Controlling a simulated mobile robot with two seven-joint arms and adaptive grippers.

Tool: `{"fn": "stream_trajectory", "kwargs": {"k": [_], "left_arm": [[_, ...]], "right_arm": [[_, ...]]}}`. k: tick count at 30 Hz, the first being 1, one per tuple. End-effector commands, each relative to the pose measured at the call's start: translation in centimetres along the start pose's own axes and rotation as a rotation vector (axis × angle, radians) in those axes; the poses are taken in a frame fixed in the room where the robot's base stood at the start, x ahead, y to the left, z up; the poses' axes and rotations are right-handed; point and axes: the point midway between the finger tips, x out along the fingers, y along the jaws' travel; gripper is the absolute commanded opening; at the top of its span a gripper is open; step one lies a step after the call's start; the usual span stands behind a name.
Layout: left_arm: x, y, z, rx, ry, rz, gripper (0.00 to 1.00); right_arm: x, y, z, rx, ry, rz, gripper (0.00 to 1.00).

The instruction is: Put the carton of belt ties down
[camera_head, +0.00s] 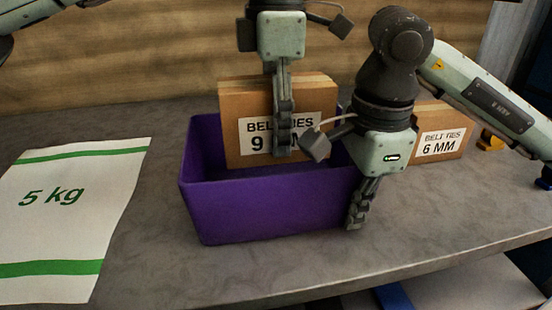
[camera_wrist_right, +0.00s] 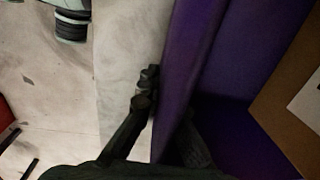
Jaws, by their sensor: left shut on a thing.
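The brown carton of belt ties (camera_head: 240,110), with a white label reading "BELT TIES 9...", is upright at the purple bin's opening in the head view. Its lower front edge shows above the bin's front rim. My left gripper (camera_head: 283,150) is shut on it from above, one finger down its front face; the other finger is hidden. The purple bin (camera_head: 270,212) stands on the grey table. My right gripper (camera_head: 357,222) is at the bin's right wall. In the right wrist view its fingers (camera_wrist_right: 165,125) lie on both sides of that wall (camera_wrist_right: 190,45), and the carton (camera_wrist_right: 285,110) shows inside at right.
A second carton labelled "BELT TIES 6 MM" (camera_head: 440,128) stands behind my right arm. A white "5 kg" sack (camera_head: 70,225) lies flat at left on the grey table (camera_head: 155,265). A wooden wall (camera_head: 130,50) is behind. The table's front edge is near.

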Motion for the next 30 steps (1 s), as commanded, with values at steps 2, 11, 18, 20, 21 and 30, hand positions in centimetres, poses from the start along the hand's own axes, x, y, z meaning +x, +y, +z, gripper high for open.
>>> {"fn": "stream_trajectory", "kwargs": {"k": [2, 11, 18, 20, 21, 30], "left_arm": [[0.5, 0.0, 0.0, -0.001, -0.001, 0.002, 0.13], [4.8, 0.0, 0.0, -0.002, -0.001, 0.0, 0.13], [5.1, 0.0, 0.0, -0.003, -0.002, 0.002, 0.13], [5.1, 0.0, 0.0, -0.003, -0.002, 0.001, 0.13], [5.2, 0.0, 0.0, -0.003, -0.002, 0.001, 0.13], [6.1, 0.1, 0.0, -0.004, -0.001, 0.002, 0.13]], "right_arm": [[0.0, 0.0, 0.0, 0.0, 0.0, -0.001, 0.0], [0.0, 0.0, 0.0, 0.0, 0.0, 0.0, 0.0], [0.0, 0.0, 0.0, 0.0, 0.0, 0.0, 0.0], [0.0, 0.0, 0.0, 0.0, 0.0, 0.0, 0.0], [0.0, 0.0, 0.0, 0.0, 0.0, 0.0, 0.0], [0.0, 0.0, 0.0, 0.0, 0.0, 0.0, 0.0]]}}
